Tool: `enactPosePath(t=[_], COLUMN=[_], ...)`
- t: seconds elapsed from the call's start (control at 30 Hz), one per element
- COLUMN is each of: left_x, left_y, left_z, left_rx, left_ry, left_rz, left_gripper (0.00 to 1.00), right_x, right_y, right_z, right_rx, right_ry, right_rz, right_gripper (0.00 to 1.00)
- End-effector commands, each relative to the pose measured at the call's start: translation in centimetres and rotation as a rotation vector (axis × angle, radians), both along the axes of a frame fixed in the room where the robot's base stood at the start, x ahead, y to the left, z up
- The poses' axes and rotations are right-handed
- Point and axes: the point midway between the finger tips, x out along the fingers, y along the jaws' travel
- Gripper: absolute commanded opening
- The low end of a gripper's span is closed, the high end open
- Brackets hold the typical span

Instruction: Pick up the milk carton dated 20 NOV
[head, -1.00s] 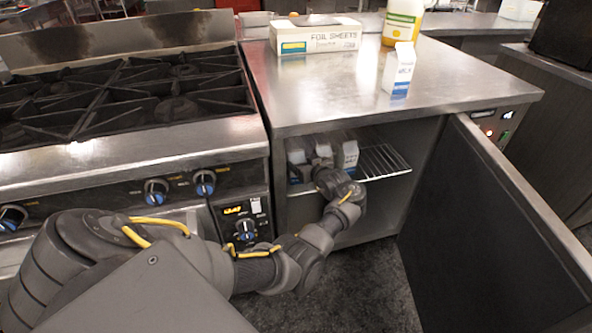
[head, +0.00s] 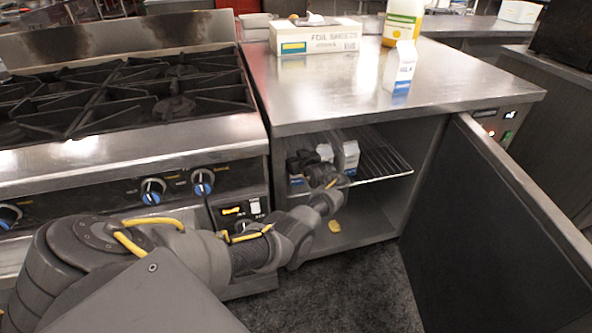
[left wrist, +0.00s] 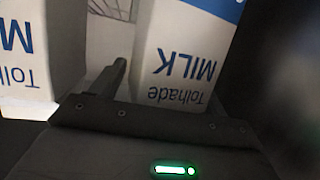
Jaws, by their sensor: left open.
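Milk cartons stand on a wire shelf (head: 385,160) inside the open cabinet: one (head: 350,155) at the right of the group, another (head: 325,152) partly hidden behind my arm. My left gripper (head: 303,165) is inside the cabinet at the shelf's left end, among the cartons, open. In the left wrist view, two white-and-blue "Tolhade MILK" cartons appear upside down: one at left (left wrist: 25,45), one right of centre (left wrist: 182,60). One dark finger (left wrist: 112,80) shows in the gap between them; the other is not clearly visible. No date is legible. Another milk carton (head: 400,66) stands on the counter.
The cabinet door (head: 490,220) is swung open at right. A stove (head: 130,120) borders the cabinet at left. A foil sheets box (head: 315,38) and a jug (head: 403,22) stand on the counter (head: 340,90). A small yellow item (head: 335,226) lies low in the cabinet. The shelf's right part is empty.

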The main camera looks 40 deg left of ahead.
Motion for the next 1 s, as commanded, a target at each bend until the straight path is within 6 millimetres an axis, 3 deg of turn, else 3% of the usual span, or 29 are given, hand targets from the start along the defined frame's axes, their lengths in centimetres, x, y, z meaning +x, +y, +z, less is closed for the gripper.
enactPosePath(t=[0.07,0.5,0.93,1.0], left_x=[0.0,0.0,0.0,0.0], left_y=[0.0,0.0,0.0,0.0], left_z=[0.0,0.0,0.5,0.9], left_rx=[0.0,-0.001,0.001,0.001], left_ry=[0.0,0.0,-0.001,-0.001], left_rz=[0.0,0.0,0.0,0.0], left_gripper=[0.72,0.18,0.18,0.18], right_x=[0.0,0.0,0.1,0.0], right_y=[0.0,0.0,0.0,0.0], right_z=[0.0,0.0,0.1,-1.0], right_rx=[0.0,0.0,0.002,-0.001], right_ry=[0.0,0.0,-0.005,0.008], right_rz=[0.0,0.0,0.0,0.002], right_gripper=[0.36,0.36,0.36,0.36])
